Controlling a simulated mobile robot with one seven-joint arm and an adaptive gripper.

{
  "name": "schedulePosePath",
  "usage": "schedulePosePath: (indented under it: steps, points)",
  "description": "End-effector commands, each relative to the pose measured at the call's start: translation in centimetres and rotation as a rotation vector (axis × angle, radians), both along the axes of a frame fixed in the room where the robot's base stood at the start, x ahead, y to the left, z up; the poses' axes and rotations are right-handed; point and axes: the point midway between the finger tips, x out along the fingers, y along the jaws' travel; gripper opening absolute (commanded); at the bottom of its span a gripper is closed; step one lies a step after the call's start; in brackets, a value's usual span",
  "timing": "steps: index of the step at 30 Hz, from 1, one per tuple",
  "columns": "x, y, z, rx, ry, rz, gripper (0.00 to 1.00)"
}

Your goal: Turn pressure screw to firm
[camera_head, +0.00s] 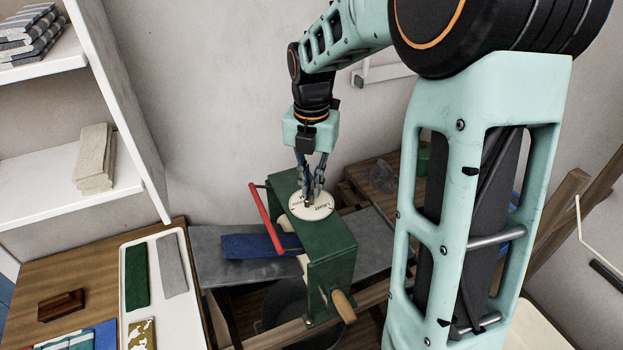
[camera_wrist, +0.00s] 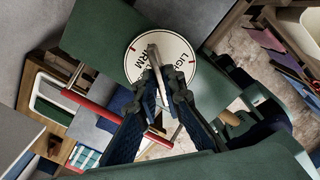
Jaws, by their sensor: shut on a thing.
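A green press housing (camera_head: 331,262) stands over the grey trough slab. On its top is a round white dial (camera_head: 324,209). In the wrist view the dial (camera_wrist: 170,47) carries the word LIGHT on the right and letters ending in RM on the left, partly covered. The pressure screw's pale bar (camera_wrist: 152,53) stands in front of the dial, its upper end between the two words. My gripper (camera_head: 313,193) points down at the dial and is shut on the screw. In the wrist view its dark fingers (camera_wrist: 158,78) close around the bar and hide part of the dial.
A red bar (camera_head: 267,217) runs along the housing's left side. A blue cloth (camera_head: 253,246) lies on the slab (camera_head: 210,243). A wooden crank handle (camera_head: 343,306) sticks out in front. A white tray (camera_head: 157,237) with cloths and a shelf (camera_head: 130,180) stand at left.

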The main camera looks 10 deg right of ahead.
Motion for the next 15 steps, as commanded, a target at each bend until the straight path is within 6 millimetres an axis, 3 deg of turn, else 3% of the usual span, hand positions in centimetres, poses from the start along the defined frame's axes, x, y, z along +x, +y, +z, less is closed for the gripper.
schedulePosePath:
  steps: [15]
  points:
    - [0.18, -0.09, 0.14, 0.0, -0.006, 0.441, 0.0]
